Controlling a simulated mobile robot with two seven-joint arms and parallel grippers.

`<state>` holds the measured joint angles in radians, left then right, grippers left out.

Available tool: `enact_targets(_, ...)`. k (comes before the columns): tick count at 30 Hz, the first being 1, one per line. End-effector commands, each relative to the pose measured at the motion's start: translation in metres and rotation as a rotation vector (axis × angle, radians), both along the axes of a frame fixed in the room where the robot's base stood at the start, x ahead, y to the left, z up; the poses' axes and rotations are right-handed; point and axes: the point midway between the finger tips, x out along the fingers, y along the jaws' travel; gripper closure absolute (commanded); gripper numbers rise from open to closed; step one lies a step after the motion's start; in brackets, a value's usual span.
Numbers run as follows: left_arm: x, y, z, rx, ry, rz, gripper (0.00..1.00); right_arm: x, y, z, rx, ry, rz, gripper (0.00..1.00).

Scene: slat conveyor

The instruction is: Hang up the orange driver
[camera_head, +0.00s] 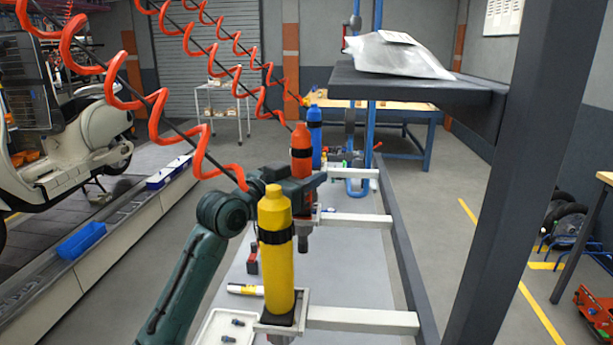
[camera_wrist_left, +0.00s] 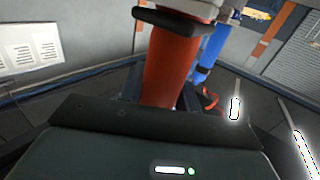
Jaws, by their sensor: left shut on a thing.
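The orange driver (camera_head: 301,145) stands upright in the middle of the head view, behind the yellow driver (camera_head: 275,240). My left gripper (camera_head: 314,182) is shut on the orange driver, around its body. The orange driver's lower end shows at the white bracket arm (camera_head: 350,220); whether it sits in the holder or just above it I cannot tell, as the yellow driver and my gripper hide part of it. In the left wrist view the orange body (camera_wrist_left: 172,70) rises from between the fingers, which are mostly hidden. My right gripper is out of view.
The yellow driver stands in the nearest holder (camera_head: 375,319), and a blue driver (camera_head: 314,130) stands farther back. Red coiled cords (camera_head: 155,100) hang at upper left. A dark shelf (camera_head: 420,82) with a plastic bag juts in from the right. A white tray (camera_head: 218,330) lies below.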

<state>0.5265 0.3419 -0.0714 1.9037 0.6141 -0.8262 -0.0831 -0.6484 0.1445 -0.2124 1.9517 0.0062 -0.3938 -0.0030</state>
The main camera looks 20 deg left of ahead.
Motion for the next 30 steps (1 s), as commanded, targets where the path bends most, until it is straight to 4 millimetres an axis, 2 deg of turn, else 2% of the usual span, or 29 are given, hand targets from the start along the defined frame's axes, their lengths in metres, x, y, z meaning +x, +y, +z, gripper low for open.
enact_targets(25, -0.0002, 0.0002, -0.0046, -0.001, -0.006, 0.0, 1.0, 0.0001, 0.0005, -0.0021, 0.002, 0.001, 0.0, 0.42)
enact_targets(26, -0.0002, 0.0002, -0.0041, -0.001, -0.007, 0.0, 0.65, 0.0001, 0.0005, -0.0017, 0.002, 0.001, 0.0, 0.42)
enact_targets(30, -0.0002, 0.0001, -0.0048, -0.001, -0.005, 0.0, 0.53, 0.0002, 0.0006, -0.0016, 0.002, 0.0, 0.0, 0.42)
